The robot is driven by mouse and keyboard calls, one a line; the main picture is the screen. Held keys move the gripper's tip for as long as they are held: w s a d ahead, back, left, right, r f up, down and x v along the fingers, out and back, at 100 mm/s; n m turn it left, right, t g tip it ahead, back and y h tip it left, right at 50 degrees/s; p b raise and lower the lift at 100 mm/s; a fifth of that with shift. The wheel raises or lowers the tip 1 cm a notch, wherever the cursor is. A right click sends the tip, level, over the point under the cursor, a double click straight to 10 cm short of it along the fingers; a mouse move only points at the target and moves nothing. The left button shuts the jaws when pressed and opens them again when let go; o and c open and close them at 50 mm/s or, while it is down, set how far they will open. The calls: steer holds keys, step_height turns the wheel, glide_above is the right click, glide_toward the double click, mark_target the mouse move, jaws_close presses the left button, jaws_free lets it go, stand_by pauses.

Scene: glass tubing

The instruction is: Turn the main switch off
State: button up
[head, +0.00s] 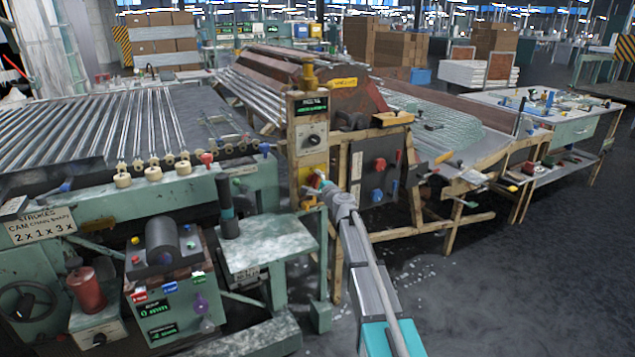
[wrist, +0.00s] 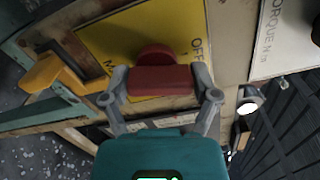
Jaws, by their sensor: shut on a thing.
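The main switch is a red handle (wrist: 163,80) with a round red hub on a yellow plate (wrist: 110,42), seen in the wrist view. The letters OFF show at the plate's right edge, and an M shows at its lower left. My gripper (wrist: 162,88) has one finger on each side of the handle and is shut on it. In the head view my gripper (head: 322,184) is at the yellow plate (head: 309,162) on the tan control post, and it mostly hides the switch.
A dial panel (head: 312,138) with a green display sits above the plate. A yellow lever (wrist: 55,72) is left of the switch in the wrist view. A dark box with red and blue knobs (head: 379,167) stands to the right. Open floor (head: 480,275) lies at the right front.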

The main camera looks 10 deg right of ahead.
steer(key=shift+w+n, duration=0.15)
steer(key=shift+n, duration=1.45)
steer(key=o, duration=1)
steer(key=shift+s, duration=0.2)
steer(key=shift+s, duration=0.15)
steer(key=v, duration=1.1)
steer(key=shift+s, duration=0.2)
steer(key=shift+d, duration=0.1)
